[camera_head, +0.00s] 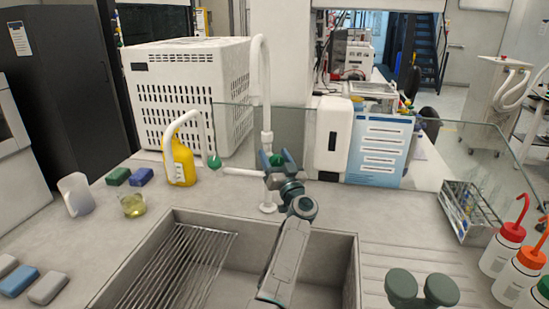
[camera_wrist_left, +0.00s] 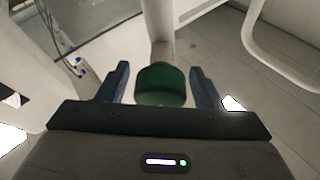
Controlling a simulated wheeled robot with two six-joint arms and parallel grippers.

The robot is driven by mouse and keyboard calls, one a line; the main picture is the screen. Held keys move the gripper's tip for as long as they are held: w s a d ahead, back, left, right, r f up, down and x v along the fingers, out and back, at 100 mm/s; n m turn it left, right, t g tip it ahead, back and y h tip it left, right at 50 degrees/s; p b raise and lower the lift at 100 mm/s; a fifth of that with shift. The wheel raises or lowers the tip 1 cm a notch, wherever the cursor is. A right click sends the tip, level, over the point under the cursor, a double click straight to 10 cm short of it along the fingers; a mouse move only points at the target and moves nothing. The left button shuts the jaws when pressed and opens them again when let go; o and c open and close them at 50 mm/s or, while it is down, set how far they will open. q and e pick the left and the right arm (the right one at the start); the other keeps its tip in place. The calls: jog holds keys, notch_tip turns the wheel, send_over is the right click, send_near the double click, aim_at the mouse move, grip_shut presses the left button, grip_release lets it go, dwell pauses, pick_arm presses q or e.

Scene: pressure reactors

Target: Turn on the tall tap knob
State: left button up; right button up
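The tall white tap (camera_head: 265,90) rises behind the sink, its spout bent over at the top. Its green knob (camera_head: 276,160) is partly hidden by my left gripper (camera_head: 278,157) in the head view. In the left wrist view, the green knob (camera_wrist_left: 162,84) sits between the two blue fingers of my left gripper (camera_wrist_left: 161,82). The fingers are spread, with a gap on each side of the knob. A second green knob (camera_head: 214,162) is on the white side arm of the tap, to the left. My right gripper is not in view.
The sink (camera_head: 330,270) with a wire rack (camera_head: 185,262) lies below my left arm. A yellow bottle (camera_head: 180,163) stands to the left. A glass screen (camera_head: 235,125) is behind.

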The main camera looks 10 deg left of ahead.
pick_arm(q)
jog(key=c, duration=0.8)
jog(key=shift+n+g+y, duration=0.3)
jog(key=shift+n, duration=0.2)
jog(key=shift+c, duration=0.2)
jog(key=shift+n+y, duration=0.4)
jog(key=shift+n, duration=0.5)
jog(key=shift+a+n+g+y, duration=0.1)
jog(key=shift+n+g+y, duration=0.4)
jog(key=shift+n, duration=0.7)
jog(key=n+g+y+b, duration=0.1)
jog(key=n+g, duration=0.1)
jog(key=n, duration=0.1)
jog(key=shift+s+f+n, duration=0.1)
jog(key=shift+s+n, duration=0.05)
jog(key=shift+n, duration=0.25)
jog(key=n+g+b, duration=0.1)
jog(key=n, duration=0.2)
jog(key=shift+a+y, duration=0.15)
jog(key=shift+y, duration=0.25)
jog(key=shift+s+n+g+b, duration=0.1)
jog(key=shift+n+g+b, duration=0.4)
jog(key=shift+n, duration=0.7)
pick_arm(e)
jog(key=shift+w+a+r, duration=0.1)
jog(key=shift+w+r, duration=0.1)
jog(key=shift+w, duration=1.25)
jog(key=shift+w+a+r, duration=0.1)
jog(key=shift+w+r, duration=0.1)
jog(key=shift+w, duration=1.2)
